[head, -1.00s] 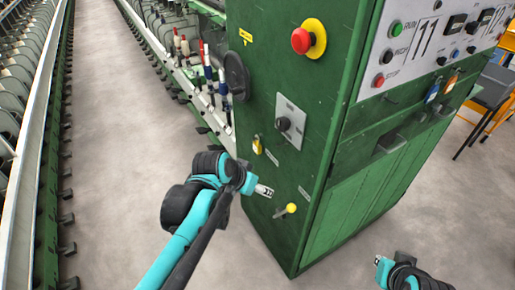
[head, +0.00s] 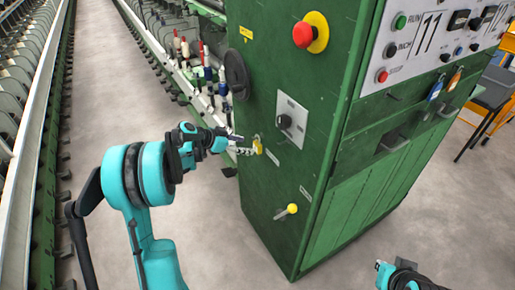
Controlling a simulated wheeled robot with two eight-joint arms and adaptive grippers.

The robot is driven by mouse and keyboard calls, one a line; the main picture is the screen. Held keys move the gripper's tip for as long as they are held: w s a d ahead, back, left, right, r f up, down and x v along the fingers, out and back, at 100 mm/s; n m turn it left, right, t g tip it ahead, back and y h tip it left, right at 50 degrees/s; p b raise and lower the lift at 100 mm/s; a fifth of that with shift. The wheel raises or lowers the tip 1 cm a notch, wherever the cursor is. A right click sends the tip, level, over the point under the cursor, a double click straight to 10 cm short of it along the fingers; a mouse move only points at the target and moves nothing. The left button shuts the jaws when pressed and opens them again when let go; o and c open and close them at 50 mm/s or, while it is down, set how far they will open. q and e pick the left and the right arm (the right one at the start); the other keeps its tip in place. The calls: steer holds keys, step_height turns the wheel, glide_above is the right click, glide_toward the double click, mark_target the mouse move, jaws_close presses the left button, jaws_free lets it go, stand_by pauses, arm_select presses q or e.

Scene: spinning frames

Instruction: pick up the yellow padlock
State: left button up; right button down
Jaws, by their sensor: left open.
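The yellow padlock (head: 257,146) hangs on the left face of the green machine cabinet, left of the black rotary switch. My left gripper (head: 246,145) is open, with its fingertips right beside the padlock on its left side. I cannot tell whether the fingers touch it or reach around it. My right gripper (head: 381,266) shows only partly at the bottom right, low and away from the padlock; its jaws are too small to read.
The green cabinet (head: 345,205) fills the middle. A red emergency button (head: 302,34), a rotary switch (head: 285,122) and a yellow-knobbed lever (head: 291,209) stick out near the padlock. Spindles with bobbins (head: 207,73) run along the left. Grey floor is free in the aisle.

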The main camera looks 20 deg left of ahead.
mark_target(255, 145)
arm_select(q)
steer(key=b+x, duration=0.1)
steer(key=x, duration=0.2)
steer(key=b+x, duration=0.1)
steer(key=x, duration=0.2)
steer(key=shift+w+r, duration=0.2)
steer(key=shift+w, duration=0.1)
steer(key=shift+r, duration=0.1)
steer(key=c, duration=1.3)
